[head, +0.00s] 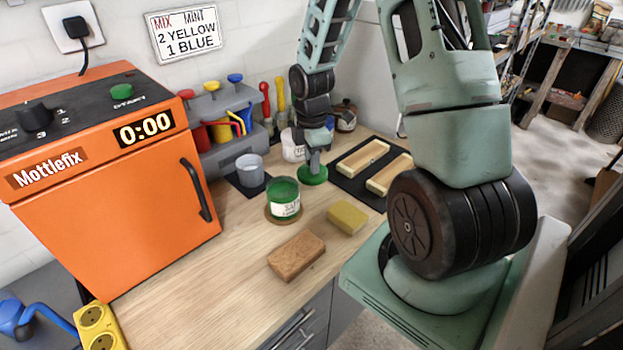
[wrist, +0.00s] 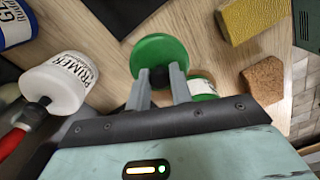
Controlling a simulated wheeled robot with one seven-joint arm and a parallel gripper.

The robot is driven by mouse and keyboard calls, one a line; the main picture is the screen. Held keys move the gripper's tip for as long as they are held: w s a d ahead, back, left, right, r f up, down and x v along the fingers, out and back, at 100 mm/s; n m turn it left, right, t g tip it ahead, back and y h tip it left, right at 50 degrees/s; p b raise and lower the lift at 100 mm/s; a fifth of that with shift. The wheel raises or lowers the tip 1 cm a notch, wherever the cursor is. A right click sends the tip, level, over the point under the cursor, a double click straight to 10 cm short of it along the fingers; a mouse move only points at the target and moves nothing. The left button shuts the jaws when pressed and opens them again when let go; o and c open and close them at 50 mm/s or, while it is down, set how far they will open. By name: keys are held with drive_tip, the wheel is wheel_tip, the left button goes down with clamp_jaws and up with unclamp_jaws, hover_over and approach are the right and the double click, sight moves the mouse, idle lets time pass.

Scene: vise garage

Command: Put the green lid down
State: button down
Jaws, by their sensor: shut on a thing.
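The green lid (head: 314,175) is a round disc with a dark knob, at the back of the wooden bench. My gripper (head: 313,160) is above it, pointing down, and shut on the knob. In the wrist view the lid (wrist: 160,62) lies just beyond my two grey fingertips (wrist: 159,77), with the black knob between them. I cannot tell whether the lid touches the bench. A jar with green contents (head: 283,196) stands open on a round coaster, left of and nearer than the lid; it is partly hidden behind my finger in the wrist view (wrist: 202,86).
A primer pot (head: 293,148) stands behind the lid, left of my gripper. A grey cup (head: 250,170) is on a dark mat. A yellow sponge (head: 347,217) and brown block (head: 296,255) lie in front. A black mat (head: 350,183) with wooden pieces is right. The orange machine (head: 115,200) stands left.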

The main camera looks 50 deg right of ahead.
sight(312, 188)
drive_tip(key=shift+f, duration=2.65)
drive_tip(key=shift+f, duration=0.15)
drive_tip(key=c, duration=1.3)
unclamp_jaws()
drive_tip(key=shift+o, duration=0.2)
